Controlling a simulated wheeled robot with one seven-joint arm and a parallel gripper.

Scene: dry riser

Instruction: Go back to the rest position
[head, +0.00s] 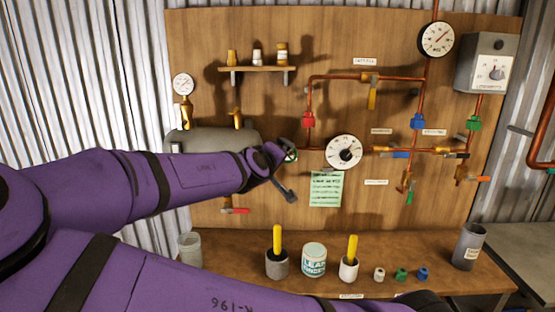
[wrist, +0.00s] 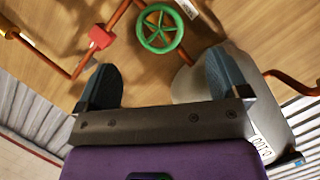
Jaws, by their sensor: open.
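My purple arm reaches from the left across the front of the wooden board (head: 230,40). My gripper (head: 285,170) is at the board, left of the middle gauge (head: 345,152). In the wrist view my gripper (wrist: 160,85) has its two dark blue fingers wide apart with nothing between them. A green handwheel (wrist: 160,27) lies beyond the fingertips, apart from them.
A grey tank (head: 205,140) is behind my arm. Copper pipes (head: 335,77) with valves cover the board. The bench (head: 225,255) below holds a leak-finder tub (head: 313,260), two cups with yellow-handled tools (head: 348,268), small fittings (head: 401,274) and a grey bin (head: 468,245).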

